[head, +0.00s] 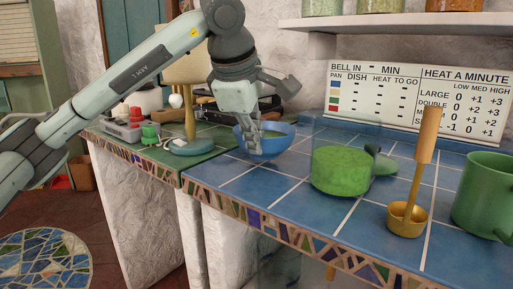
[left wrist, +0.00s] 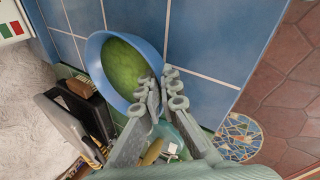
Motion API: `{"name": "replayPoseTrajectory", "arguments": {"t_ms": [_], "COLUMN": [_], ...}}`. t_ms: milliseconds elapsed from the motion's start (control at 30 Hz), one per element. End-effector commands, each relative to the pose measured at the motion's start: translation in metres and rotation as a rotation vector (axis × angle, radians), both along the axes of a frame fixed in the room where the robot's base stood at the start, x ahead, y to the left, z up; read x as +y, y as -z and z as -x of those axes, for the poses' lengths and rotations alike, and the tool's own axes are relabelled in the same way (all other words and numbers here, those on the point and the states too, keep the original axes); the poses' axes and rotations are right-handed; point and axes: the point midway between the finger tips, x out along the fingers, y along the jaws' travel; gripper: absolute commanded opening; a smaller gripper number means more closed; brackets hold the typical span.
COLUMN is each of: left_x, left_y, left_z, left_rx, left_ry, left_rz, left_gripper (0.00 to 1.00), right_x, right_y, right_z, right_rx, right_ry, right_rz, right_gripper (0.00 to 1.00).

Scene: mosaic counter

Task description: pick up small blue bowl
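The small blue bowl (head: 279,141) is at the back left of the blue tiled counter, by the seam with the green counter. In the left wrist view the bowl (left wrist: 93,57) shows green inside. My left gripper (head: 250,145) reaches down to the bowl from above. In the left wrist view its fingers (left wrist: 163,88) converge at the bowl's near rim, one on the inner side and one outside, with a narrow gap between them. They look shut on the rim, though the contact is partly hidden. I cannot tell whether the bowl is clear of the counter. My right gripper is not in view.
A clear container with green contents (head: 341,170), a gold ladle-like cup with a wooden handle (head: 407,219) and a green mug (head: 485,195) stand to the right. A lamp-like stand (head: 190,146) is left. A sign (head: 415,103) leans behind. The counter's front middle is clear.

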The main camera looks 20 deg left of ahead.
Motion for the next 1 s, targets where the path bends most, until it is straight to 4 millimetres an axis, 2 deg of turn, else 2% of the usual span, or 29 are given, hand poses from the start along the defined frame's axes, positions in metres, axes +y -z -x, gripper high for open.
{"name": "replayPoseTrajectory", "arguments": {"t_ms": [133, 300, 500, 633, 800, 1000], "left_x": [0.002, 0.032, 0.061, 0.073, 0.081, 0.082], "left_y": [-0.03, -0.051, -0.078, -0.088, -0.093, -0.094], "left_z": [0.002, 0.031, 0.06, 0.073, 0.082, 0.083], "left_rx": [-0.008, -0.007, -0.007, -0.006, -0.003, -0.002], "left_ry": [0.0, -0.003, -0.003, -0.002, 0.0, 0.001], "left_rz": [0.003, 0.002, 0.002, 0.001, 0.001, 0.002], "left_gripper": [0.0, 0.0, 0.0, 0.0, 0.0, 0.0], "right_x": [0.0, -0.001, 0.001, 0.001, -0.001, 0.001], "right_y": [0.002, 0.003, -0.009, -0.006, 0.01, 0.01], "right_z": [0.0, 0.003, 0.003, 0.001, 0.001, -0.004], "right_rx": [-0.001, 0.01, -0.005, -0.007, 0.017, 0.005], "right_ry": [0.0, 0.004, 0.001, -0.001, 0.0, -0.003], "right_rz": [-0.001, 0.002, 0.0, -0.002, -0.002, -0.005], "right_gripper": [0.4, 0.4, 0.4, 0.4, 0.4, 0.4]}}
